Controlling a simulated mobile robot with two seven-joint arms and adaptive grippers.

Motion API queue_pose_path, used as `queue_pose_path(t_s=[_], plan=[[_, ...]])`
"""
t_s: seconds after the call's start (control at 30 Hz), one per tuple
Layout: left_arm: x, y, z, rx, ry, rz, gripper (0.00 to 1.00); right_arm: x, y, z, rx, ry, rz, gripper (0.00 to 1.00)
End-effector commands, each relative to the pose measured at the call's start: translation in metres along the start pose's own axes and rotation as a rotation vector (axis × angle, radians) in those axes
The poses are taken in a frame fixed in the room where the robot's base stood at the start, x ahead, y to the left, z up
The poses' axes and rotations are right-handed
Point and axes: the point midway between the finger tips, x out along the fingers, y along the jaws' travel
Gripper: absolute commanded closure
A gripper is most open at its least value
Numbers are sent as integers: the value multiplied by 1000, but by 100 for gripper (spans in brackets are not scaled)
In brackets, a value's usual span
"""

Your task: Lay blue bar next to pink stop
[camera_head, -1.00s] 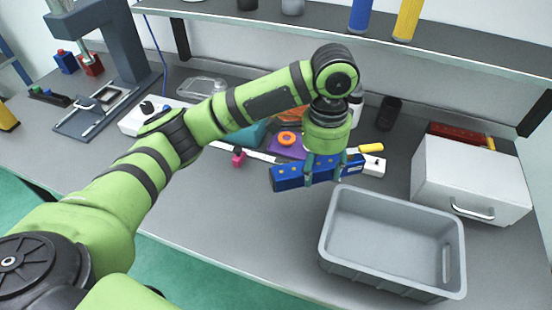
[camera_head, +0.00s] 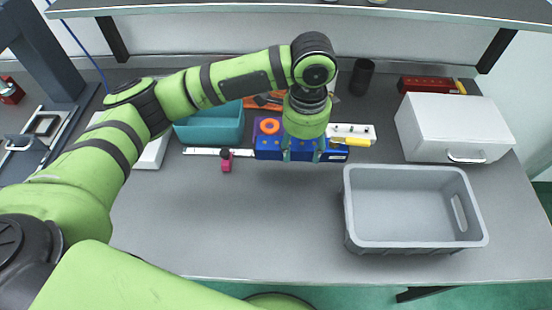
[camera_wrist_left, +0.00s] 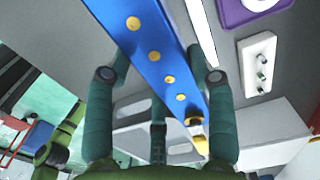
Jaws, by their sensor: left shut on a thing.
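The blue bar (camera_head: 267,149) has round yellow spots on its top. It lies crosswise in my left gripper (camera_head: 302,156), which is shut on it. In the left wrist view the bar (camera_wrist_left: 147,45) runs between the fingers of the gripper (camera_wrist_left: 160,76). The pink stop (camera_head: 227,163) has a dark knob and stands at the front edge of a thin white rail (camera_head: 198,151). It is left of the bar's left end, with a small gap in the picture. I cannot tell the bar's exact height above the bench. My right gripper is not in view.
Behind the bar are a teal bin (camera_head: 212,128), an orange ring (camera_head: 269,127) and a white fixture (camera_head: 362,130). A yellow-handled tool (camera_head: 352,142) is at its right. A grey crate (camera_head: 415,244) and a white box (camera_head: 455,125) stand right. Bench in front of the stop is clear.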

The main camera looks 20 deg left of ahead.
Motion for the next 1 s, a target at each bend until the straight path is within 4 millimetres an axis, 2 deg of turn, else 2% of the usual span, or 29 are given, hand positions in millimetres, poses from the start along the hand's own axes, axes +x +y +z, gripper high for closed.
queue_pose_path(t_s=[0.03,0.1,0.3,0.37,0.67,1.0], plan=[[4,-1,14,-5,-5,1,93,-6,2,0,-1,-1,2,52],[13,-1,28,-4,-3,1,93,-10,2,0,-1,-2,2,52],[28,-2,49,-1,0,-1,93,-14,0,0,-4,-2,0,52],[31,-2,51,0,0,0,93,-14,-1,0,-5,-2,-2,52],[68,-2,51,0,1,0,93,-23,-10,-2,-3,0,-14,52],[72,-2,51,0,1,-1,93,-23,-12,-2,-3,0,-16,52]])
